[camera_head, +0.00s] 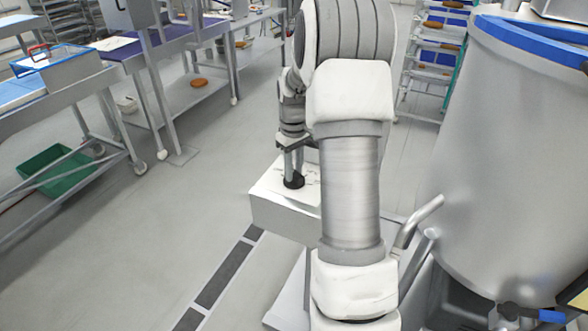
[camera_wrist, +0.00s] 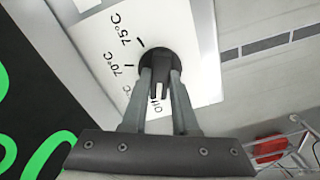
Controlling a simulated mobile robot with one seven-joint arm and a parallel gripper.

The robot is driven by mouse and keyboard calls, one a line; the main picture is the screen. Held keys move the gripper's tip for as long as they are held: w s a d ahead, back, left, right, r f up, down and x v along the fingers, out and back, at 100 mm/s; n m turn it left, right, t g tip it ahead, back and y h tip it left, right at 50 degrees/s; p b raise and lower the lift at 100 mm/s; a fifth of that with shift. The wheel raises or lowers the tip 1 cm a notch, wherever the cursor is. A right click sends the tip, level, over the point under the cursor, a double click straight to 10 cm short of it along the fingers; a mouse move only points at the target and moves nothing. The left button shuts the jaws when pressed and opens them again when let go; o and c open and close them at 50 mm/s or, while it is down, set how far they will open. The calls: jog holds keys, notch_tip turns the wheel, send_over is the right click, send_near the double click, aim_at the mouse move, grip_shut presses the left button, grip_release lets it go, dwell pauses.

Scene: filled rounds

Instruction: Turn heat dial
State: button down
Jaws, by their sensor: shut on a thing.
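The heat dial (camera_wrist: 156,58) is a round black knob on a white panel (camera_wrist: 96,50). The panel is marked 75°C, 70°C, a third temperature half hidden by a finger, and a short word that looks like "oil". My gripper (camera_wrist: 161,76) has one finger on each side of the knob's raised grip and is shut on it. A pale mark on the grip (camera_wrist: 159,90) faces the short word. In the head view, the black dial (camera_head: 293,182) sits on top of a white box, with my gripper (camera_head: 293,160) pointing down onto it.
A large steel vessel (camera_head: 500,150) with a blue rim stands to the right, with bent pipes (camera_head: 418,222) low beside it. Work tables (camera_head: 60,85) and a green crate (camera_head: 57,170) are at the left. The grey floor between is clear.

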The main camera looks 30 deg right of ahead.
aim_at(294, 172)
jog(key=shift+n, duration=0.9)
jog(key=c, duration=0.7)
grip_release()
jog(key=shift+r, duration=0.1)
notch_tip(294, 172, up, 17)
jog(key=shift+r, duration=0.15)
